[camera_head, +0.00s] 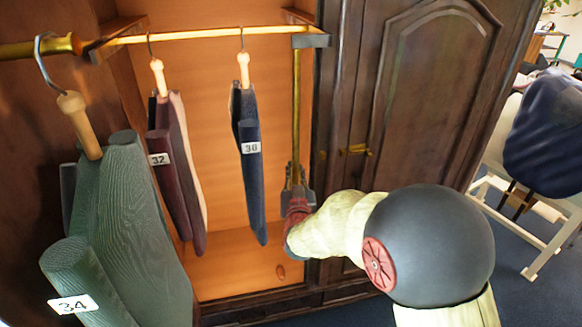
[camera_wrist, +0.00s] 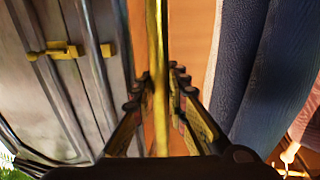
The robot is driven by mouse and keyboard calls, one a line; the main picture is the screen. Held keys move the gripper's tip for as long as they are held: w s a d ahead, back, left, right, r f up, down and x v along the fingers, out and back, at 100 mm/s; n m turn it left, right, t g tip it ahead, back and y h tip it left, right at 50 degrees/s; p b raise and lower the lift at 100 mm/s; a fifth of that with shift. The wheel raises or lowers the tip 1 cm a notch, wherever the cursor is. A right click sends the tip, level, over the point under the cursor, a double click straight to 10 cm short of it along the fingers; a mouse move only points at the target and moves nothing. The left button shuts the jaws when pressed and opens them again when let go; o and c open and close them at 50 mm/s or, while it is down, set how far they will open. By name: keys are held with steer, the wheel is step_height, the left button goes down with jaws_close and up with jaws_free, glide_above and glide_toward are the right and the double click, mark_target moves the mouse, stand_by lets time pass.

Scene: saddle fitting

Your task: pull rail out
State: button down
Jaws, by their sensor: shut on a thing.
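The brass rail (camera_head: 200,35) runs across the top of the open wardrobe. At its right end, a grey end block (camera_head: 311,41) meets an upright brass rod (camera_head: 296,105) that hangs down. My gripper (camera_head: 297,185) is shut around the lower part of this rod, right of the blue garment. In the wrist view the rod (camera_wrist: 158,60) runs upright between the two fingers of my gripper (camera_wrist: 158,92). Three hangers hang from the rail, bearing a green saddle item tagged 34 (camera_head: 130,215), a maroon one tagged 32 (camera_head: 172,150) and a blue one tagged 30 (camera_head: 248,160).
A dark wooden wardrobe door (camera_head: 430,90) with a brass latch (camera_head: 355,150) stands right of the opening. The blue item (camera_wrist: 275,70) hangs close beside my gripper in the wrist view. A white stand with a dark blue saddle (camera_head: 545,130) is at the far right.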

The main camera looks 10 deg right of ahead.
steer(key=s, duration=0.5)
steer(key=shift+s+b, duration=0.35)
steer(key=shift+s, duration=0.05)
steer(key=c, duration=1.8)
jaws_free()
steer(key=shift+o, duration=0.3)
steer(key=s+a, duration=0.2)
steer(key=s, duration=0.9)
steer(key=shift+s+a, duration=0.15)
steer(key=shift+s, duration=0.2)
